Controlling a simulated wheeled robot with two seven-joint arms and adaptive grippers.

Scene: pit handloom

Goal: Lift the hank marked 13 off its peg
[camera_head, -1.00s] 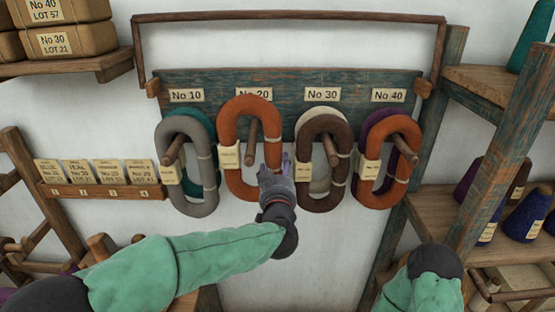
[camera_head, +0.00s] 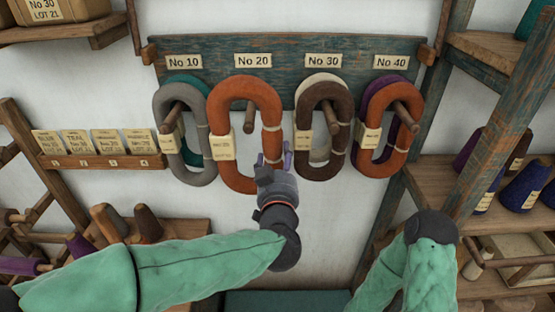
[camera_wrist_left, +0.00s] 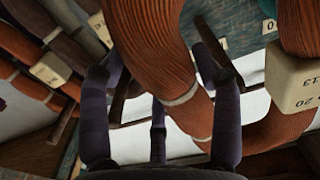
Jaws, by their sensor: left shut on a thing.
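The orange hank (camera_head: 218,130) is at the No 20 place, in front of the neighbouring hanks. Its tag (camera_wrist_left: 295,85) shows a 13 and a 20 in the left wrist view. The No 20 peg (camera_head: 249,116) shows through the hank's loop; I cannot tell whether its tip still passes through. My left gripper (camera_head: 271,162) is shut on the hank's lower right strand. In the left wrist view, the fingers (camera_wrist_left: 160,110) stand on both sides of the orange strand (camera_wrist_left: 160,60). My right gripper is out of sight; only part of that arm shows.
A grey hank (camera_head: 189,165) with a teal one behind hangs close at left. A brown hank (camera_head: 318,160) and another orange hank (camera_head: 378,150) hang at right. The peg board (camera_head: 290,75) is behind. Shelves with cones (camera_head: 525,185) stand at right; a card rack (camera_head: 100,161) is at left.

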